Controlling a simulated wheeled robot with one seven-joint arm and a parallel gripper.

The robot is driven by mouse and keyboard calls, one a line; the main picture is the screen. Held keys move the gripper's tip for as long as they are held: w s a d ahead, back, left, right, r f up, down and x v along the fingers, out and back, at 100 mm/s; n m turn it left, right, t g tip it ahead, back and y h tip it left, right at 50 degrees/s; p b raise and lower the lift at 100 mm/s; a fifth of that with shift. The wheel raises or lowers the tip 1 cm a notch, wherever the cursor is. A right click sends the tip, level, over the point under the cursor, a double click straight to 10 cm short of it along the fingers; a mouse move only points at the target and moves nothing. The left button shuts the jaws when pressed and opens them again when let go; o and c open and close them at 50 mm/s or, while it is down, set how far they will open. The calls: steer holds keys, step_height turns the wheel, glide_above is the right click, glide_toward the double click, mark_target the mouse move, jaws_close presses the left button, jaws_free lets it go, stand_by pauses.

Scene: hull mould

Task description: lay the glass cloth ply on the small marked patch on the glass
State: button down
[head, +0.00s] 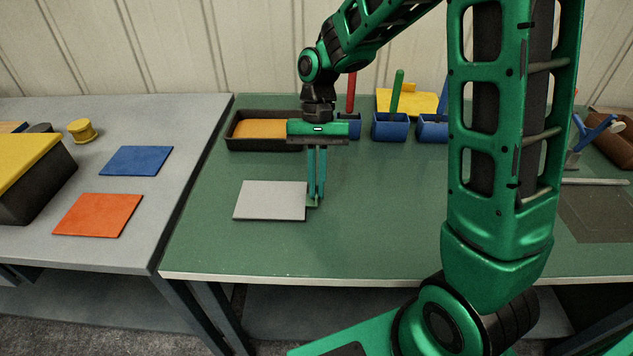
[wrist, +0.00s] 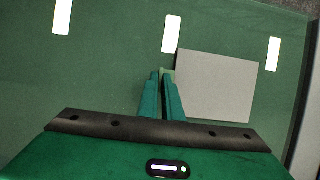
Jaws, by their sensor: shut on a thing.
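The glass cloth ply is a pale grey square sheet (head: 270,201) over the green bench, left of centre in the head view. It also shows in the wrist view (wrist: 215,88), right of the fingers. In the wrist view the fingertips (wrist: 164,74) are close together at this piece. The ply looks flat; I cannot tell whether it touches the bench. A dark rectangular panel (head: 600,215) with faint outlines lies at the right; I cannot tell a small patch on it.
Along the back stand a black tray with orange contents (head: 264,131), blue bins (head: 390,127) with upright handles and a yellow block (head: 408,101). Blue (head: 137,161) and orange (head: 97,215) sheets lie on the grey left table (head: 170,215). The bench's front middle (head: 350,250) is clear.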

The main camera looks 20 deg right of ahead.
steer(key=shift+f, duration=0.25)
stand_by(0.5)
steer(key=c, duration=1.3)
jaws_free()
steer(key=shift+r, duration=0.1)
steer(key=shift+r, duration=3.4)
steer(key=s+d+m+t+h, duration=0.1)
steer(key=s+d+t, duration=0.3)
steer(key=s+d, duration=1.6)
steer(key=shift+s+d+r+m+h, duration=0.3)
steer(key=shift+s+d+r+m, duration=0.1)
steer(key=shift+d+m, duration=0.1)
